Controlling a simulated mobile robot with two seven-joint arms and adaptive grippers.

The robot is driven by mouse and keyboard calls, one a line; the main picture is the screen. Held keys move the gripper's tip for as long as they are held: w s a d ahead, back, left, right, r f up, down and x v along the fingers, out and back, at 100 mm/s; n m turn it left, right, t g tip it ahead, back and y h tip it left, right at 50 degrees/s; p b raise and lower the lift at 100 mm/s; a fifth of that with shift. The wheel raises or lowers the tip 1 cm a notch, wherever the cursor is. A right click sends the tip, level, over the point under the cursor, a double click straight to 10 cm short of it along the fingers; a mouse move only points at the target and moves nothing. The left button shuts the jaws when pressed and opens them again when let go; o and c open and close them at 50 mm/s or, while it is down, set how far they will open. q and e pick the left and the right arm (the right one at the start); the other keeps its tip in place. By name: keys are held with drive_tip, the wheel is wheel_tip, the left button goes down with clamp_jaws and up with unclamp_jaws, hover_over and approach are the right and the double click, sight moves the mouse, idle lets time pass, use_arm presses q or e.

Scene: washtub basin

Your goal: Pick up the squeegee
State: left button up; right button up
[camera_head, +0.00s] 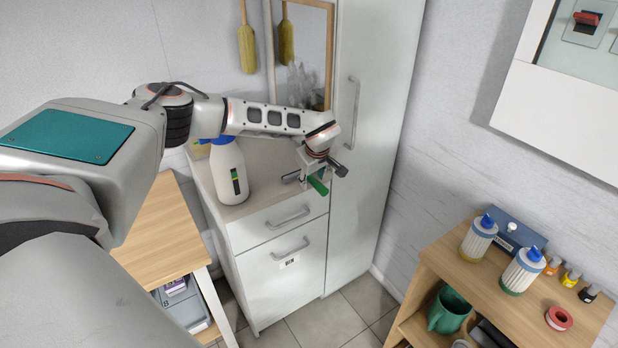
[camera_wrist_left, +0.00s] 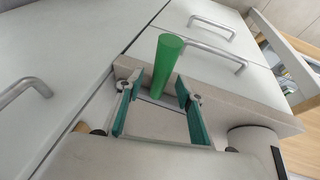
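The squeegee's green handle (camera_head: 318,186) shows at the front edge of the white cabinet's top in the head view. It also shows in the left wrist view (camera_wrist_left: 166,66), sticking out beyond the fingertips. The rest of the squeegee is mostly hidden by my gripper. My left gripper (camera_head: 316,177) is over the cabinet top at the handle. In the left wrist view its two teal-padded fingers (camera_wrist_left: 157,88) are spread on either side of the handle, with gaps visible. My right gripper is in neither view.
A white bottle with a blue cap (camera_head: 228,172) stands left of the gripper on the cabinet top (camera_head: 262,160). A tall cabinet (camera_head: 372,110) rises close on the right. A wooden shelf (camera_head: 535,290) with bottles and a green mug (camera_head: 449,310) is at lower right.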

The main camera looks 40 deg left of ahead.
use_arm(q)
drive_tip(key=shift+f, duration=0.1)
clamp_jaws()
